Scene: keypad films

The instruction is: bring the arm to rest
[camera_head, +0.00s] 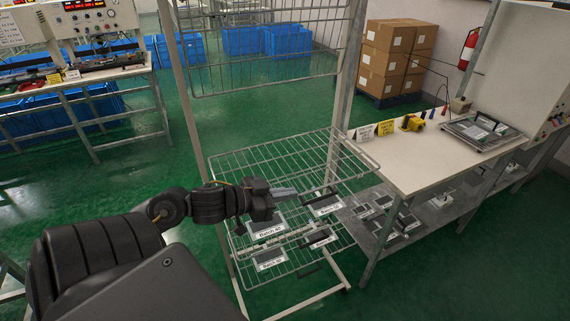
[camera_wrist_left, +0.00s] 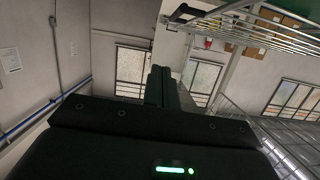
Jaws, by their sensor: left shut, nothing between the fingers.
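My left arm (camera_head: 110,255) comes in from the lower left in the head view. My left gripper (camera_head: 292,193) is shut and empty, its fingers pointing right over the wire rack shelf (camera_head: 270,155). In the left wrist view the shut fingers of the left gripper (camera_wrist_left: 159,85) point up at the picture's middle, with walls and windows behind. My right gripper is not in view.
Labelled dark panels (camera_head: 266,229) lie on the wire rack below my gripper. A workbench (camera_head: 425,165) with a yellow tool (camera_head: 412,123) stands at right. Stacked cartons (camera_head: 395,60) and blue bins (camera_head: 285,41) are at the back. Green floor (camera_head: 115,185) is open at left.

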